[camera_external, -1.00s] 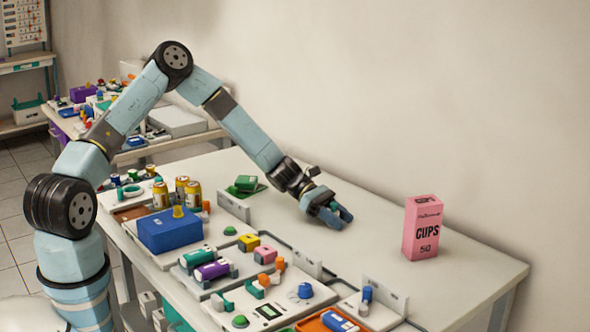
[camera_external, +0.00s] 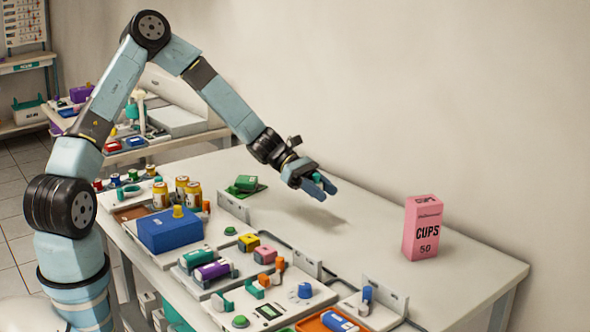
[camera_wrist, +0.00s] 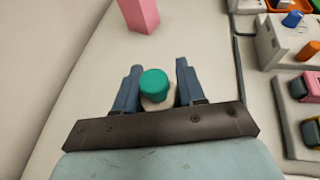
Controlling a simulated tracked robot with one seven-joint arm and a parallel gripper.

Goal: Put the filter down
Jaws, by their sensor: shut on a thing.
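My gripper (camera_external: 319,187) is shut on the filter, a small round piece with a teal top (camera_wrist: 153,81) and a pale body. The filter sits between the two blue-grey fingers in the wrist view, its lower part partly hidden by the fingers and palm. In the external view only a bit of its teal top (camera_external: 317,177) shows between the fingers. My gripper holds it above the bare white table (camera_external: 390,190), with a shadow on the surface below.
A pink CUPS box (camera_external: 423,228) stands upright to the right; its lower end shows in the wrist view (camera_wrist: 139,15). The table between gripper and box is clear.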

